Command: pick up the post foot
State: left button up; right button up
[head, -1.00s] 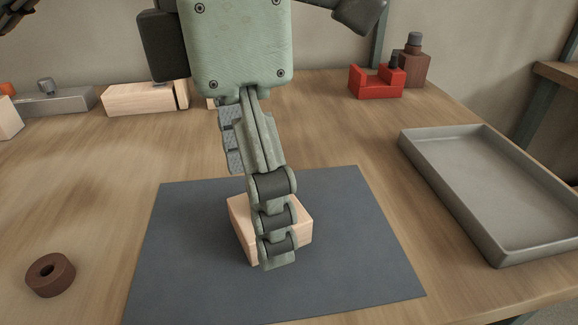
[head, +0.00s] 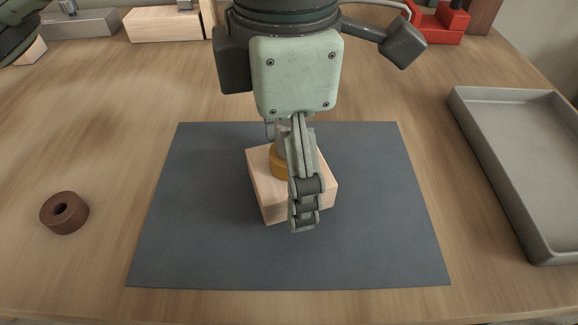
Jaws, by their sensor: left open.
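A pale wooden block (head: 265,198), which I take to be the post foot, sits on the dark grey mat (head: 380,220). A yellow-ochre round collar (head: 279,165) with a grey cylindrical part above it stands on its top, partly hidden by my gripper. My left gripper (head: 288,180) points down over the block, open. Its near finger hangs in front of the block's near right side. The far finger is mostly hidden behind, so contact cannot be told. My right gripper is not in view.
A brown ring (head: 66,214) lies on the wooden table left of the mat. A grey tray (head: 500,185) stands at the right. A red holder (head: 437,22), a pale wooden block (head: 163,24) and a grey block (head: 80,23) stand along the back.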

pick_arm(q)
jog(key=shift+f, duration=0.1)
jog(key=shift+c, duration=0.2)
jog(key=c, duration=1.5)
jog(key=shift+c, duration=0.7)
